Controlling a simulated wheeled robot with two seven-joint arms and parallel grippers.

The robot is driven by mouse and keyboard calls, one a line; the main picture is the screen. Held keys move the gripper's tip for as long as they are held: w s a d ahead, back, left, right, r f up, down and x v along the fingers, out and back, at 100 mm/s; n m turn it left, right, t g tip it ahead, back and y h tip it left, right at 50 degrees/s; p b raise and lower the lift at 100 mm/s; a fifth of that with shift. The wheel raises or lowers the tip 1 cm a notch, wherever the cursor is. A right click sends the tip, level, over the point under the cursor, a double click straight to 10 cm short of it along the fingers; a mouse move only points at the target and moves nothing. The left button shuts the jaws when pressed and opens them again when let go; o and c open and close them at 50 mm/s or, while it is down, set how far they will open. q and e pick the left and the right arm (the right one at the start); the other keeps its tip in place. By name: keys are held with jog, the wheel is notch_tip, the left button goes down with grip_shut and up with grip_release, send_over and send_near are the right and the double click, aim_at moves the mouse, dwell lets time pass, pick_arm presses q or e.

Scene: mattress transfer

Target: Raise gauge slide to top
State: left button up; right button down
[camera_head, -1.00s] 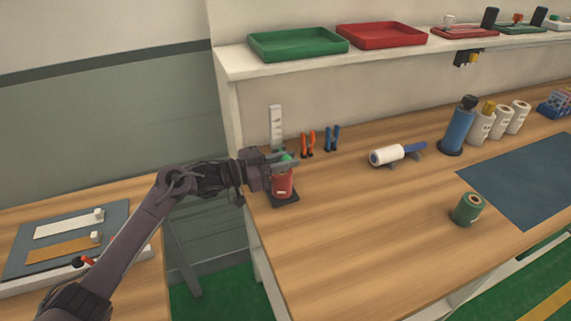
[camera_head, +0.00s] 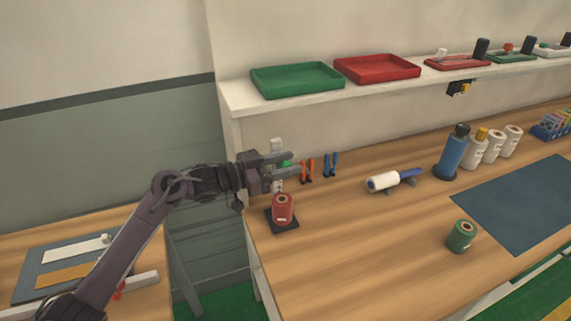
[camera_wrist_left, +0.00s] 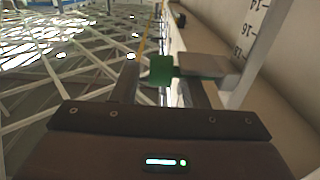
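The white upright gauge (camera_head: 276,146) stands at the bench's left back edge. My right gripper is not in view.
A red spool (camera_head: 283,208) on a dark base stands just below my left gripper. Orange pliers (camera_head: 307,172) and blue pliers (camera_head: 331,165) are to its right. The shelf with a green tray (camera_head: 297,80) is above.

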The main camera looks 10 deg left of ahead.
aim_at(282, 166)
pick_arm(q)
jog(key=shift+s+a+f, duration=0.1)
jog(key=shift+a+f, duration=0.05)
jog(key=b+v, duration=0.2)
jog(key=v, duration=0.4)
jog(key=shift+s+a, duration=0.45)
jog(key=shift+a, duration=0.1)
